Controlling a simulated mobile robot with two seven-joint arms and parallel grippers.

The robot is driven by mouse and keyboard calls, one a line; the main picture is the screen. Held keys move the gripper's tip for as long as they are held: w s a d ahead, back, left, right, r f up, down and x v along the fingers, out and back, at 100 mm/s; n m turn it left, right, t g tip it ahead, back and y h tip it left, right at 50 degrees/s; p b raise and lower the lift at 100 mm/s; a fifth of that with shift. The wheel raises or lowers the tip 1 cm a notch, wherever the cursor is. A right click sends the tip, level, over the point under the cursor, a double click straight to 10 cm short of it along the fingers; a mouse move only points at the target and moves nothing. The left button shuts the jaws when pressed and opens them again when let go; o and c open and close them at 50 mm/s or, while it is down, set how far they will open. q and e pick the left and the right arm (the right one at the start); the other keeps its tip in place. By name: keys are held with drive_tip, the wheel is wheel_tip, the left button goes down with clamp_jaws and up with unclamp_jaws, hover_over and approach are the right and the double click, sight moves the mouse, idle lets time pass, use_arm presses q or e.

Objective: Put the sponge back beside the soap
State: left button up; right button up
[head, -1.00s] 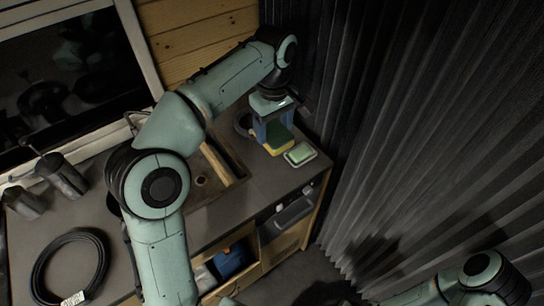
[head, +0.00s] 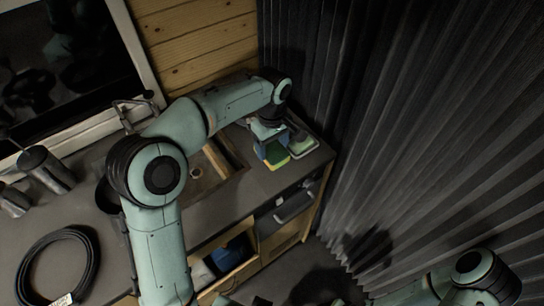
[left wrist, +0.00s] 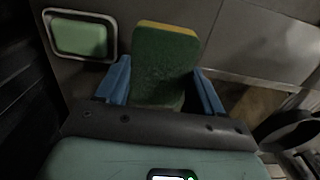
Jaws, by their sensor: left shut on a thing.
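The sponge (head: 277,156), green with a yellow layer, is between the blue fingers of my left gripper (head: 267,152). The left wrist view also shows the sponge (left wrist: 165,62), with a finger on either side. My left gripper is shut on it. The green soap (head: 302,143) lies in a pale-rimmed dish (head: 303,154) near the counter's right end. The soap also shows in the left wrist view (left wrist: 80,38), left of the sponge with a gap between. I cannot tell whether the sponge touches the counter. My right gripper is out of view.
A sink (head: 197,173) is set in the grey counter (head: 262,186), left of the sponge. A coiled black cable (head: 35,245) and metal cups (head: 47,169) are further left. A dark pleated curtain (head: 400,130) hangs close on the right.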

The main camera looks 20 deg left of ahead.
sight(272, 149)
use_arm(q)
drive_tip(key=shift+f, duration=2.3)
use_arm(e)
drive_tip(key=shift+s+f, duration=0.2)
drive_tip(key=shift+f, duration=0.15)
use_arm(q)
drive_tip(key=shift+f+b, duration=0.15)
drive_tip(key=shift+b, duration=0.15)
drive_tip(key=o, duration=1)
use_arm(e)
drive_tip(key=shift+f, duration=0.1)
use_arm(q)
drive_tip(key=shift+r, duration=0.3)
wheel_tip(272, 149, up, 12)
drive_tip(key=shift+f+p, duration=0.1)
drive_tip(key=shift+p, duration=0.9)
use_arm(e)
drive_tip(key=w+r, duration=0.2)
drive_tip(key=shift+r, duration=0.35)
